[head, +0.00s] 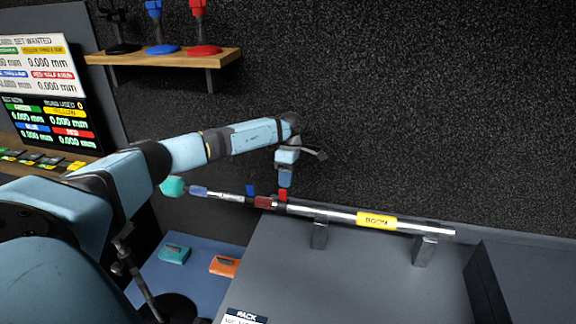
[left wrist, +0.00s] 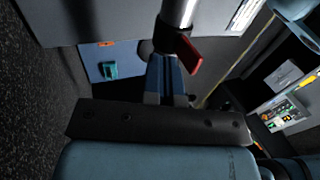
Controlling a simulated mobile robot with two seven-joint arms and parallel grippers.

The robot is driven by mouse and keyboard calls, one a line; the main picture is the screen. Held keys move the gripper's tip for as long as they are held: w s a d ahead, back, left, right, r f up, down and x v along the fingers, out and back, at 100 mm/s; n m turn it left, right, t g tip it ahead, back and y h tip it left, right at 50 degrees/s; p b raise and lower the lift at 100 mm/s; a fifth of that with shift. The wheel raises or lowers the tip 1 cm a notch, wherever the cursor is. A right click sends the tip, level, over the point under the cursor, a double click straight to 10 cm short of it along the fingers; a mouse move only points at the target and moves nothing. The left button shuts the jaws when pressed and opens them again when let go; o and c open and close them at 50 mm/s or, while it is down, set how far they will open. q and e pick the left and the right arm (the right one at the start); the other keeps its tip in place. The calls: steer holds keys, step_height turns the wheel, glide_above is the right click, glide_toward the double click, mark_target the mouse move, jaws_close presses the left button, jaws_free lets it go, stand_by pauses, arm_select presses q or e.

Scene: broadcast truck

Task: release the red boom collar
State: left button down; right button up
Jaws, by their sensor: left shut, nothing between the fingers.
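The boom (head: 335,214) is a silver tube with a yellow BOOM label, lying across two grey brackets. In the left wrist view the red lever (left wrist: 182,55) sticks out to the right from a dark clamp on the tube (left wrist: 178,14). My left gripper (head: 285,183) is shut and empty, its fingertips just above the red lever in the head view. In the left wrist view its blue fingers (left wrist: 167,84) are together, close below the clamp; contact is unclear.
A wooden shelf (head: 165,56) holds black, blue and red stands. Teal (head: 174,254) and orange (head: 224,265) boxes lie below. Screens (head: 45,90) are at left.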

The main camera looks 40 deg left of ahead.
mark_target(282, 193)
arm_select(q)
steer(key=shift+s+d, duration=0.45)
steer(key=shift+s, duration=0.3)
arm_select(e)
steer(key=shift+s+r, duration=0.1)
arm_select(q)
steer(key=shift+s+d+r+t+y, duration=0.1)
steer(key=shift+s+d+t+y, duration=0.1)
steer(key=shift+s+t+y, duration=0.35)
steer(key=shift+s+d+t+y+b, duration=0.25)
steer(key=shift+t+b, duration=0.1)
steer(key=shift+t, duration=0.4)
steer(key=s+t+y+b, duration=0.1)
steer(key=b, duration=0.1)
steer(key=s+d+t+y+b, duration=0.1)
steer(key=t+b, duration=0.1)
steer(key=b, duration=0.1)
steer(key=s+d+f+t+b, duration=0.1)
steer(key=s+t+b, duration=0.1)
steer(key=shift+d+y+b, duration=0.15)
steer(key=shift+y+b, duration=0.25)
arm_select(e)
steer(key=f, duration=0.1)
steer(key=s+f, duration=0.1)
steer(key=f, duration=0.2)
steer(key=shift+s+d+f, duration=0.15)
steer(key=shift+d+f, duration=0.05)
steer(key=shift+d, duration=0.05)
steer(key=shift+f, duration=0.1)
